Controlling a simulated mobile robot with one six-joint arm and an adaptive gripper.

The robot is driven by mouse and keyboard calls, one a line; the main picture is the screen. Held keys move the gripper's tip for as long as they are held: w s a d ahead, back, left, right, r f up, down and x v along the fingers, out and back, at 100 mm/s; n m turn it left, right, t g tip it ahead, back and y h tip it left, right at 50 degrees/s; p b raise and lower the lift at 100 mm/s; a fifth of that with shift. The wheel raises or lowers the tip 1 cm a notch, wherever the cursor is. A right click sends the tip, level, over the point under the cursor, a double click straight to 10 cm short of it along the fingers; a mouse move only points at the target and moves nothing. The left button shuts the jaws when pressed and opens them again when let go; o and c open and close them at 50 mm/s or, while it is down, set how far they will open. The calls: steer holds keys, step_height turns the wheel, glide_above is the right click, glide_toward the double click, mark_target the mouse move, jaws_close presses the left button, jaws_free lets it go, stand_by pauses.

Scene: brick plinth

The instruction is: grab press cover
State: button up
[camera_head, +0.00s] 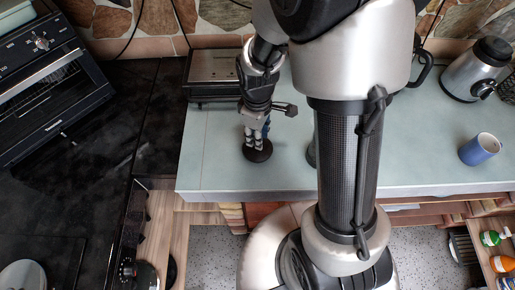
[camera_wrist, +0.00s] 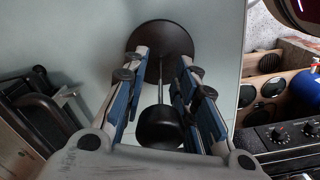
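The press cover (camera_head: 258,154) stands on the pale countertop, its dark round disc down. In the wrist view the press cover (camera_wrist: 160,36) shows its disc beyond my fingertips, with a thin metal rod rising to a black knob nearer the camera. My gripper (camera_head: 255,141) points down over it. In the wrist view my gripper (camera_wrist: 163,57) is open, with one finger on each side of the rod and knob. Gaps show between the fingers and the rod. Whether the fingertips touch the disc is unclear.
A metal-topped appliance (camera_head: 214,72) sits behind and left of my gripper. A blue mug (camera_head: 480,149) and a silver appliance (camera_head: 476,72) stand far right. Something pale is mostly hidden behind my column. The countertop (camera_head: 210,160) is clear left of the cover, up to its front edge.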

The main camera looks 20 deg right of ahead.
steer(key=shift+c, duration=0.2)
jaws_close()
stand_by(0.6)
